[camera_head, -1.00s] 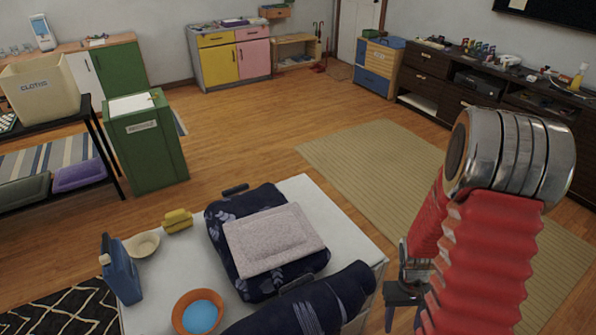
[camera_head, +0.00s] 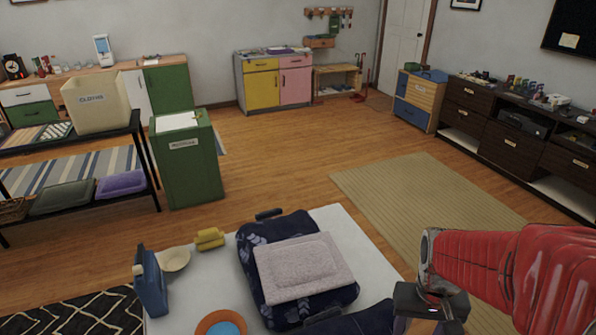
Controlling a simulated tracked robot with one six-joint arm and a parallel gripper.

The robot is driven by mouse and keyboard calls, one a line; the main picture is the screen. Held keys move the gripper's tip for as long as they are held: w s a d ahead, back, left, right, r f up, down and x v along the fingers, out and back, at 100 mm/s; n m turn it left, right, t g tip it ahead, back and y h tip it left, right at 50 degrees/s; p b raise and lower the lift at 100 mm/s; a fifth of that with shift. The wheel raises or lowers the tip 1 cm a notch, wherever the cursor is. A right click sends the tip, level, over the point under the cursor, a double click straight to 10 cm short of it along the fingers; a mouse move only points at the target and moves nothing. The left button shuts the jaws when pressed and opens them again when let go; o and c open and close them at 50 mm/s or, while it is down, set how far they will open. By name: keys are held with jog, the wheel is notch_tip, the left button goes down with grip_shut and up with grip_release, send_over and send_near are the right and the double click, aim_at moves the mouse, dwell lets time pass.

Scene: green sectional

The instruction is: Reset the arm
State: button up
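My red arm reaches in from the right edge of the head view. Its metal wrist and dark gripper (camera_head: 432,303) are low in the picture, at the right side of the white table (camera_head: 350,228). The gripper points down, and its fingertips are cut off or too unclear to show whether they are open or hold anything.
A green bin (camera_head: 187,165) stands behind. Open floor lies beyond.

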jog(key=s+a+r+n+t, duration=0.1)
jog(key=a+r+t, duration=0.2)
jog(key=r, duration=0.5)
jog(key=s+a+r+n+t, duration=0.1)
jog(key=a+r+t, duration=0.2)
jog(key=a+r, duration=0.3)
notch_tip(320, 180, up, 2)
jog(key=shift+a+r+n, duration=0.15)
jog(key=shift+a+n, duration=0.15)
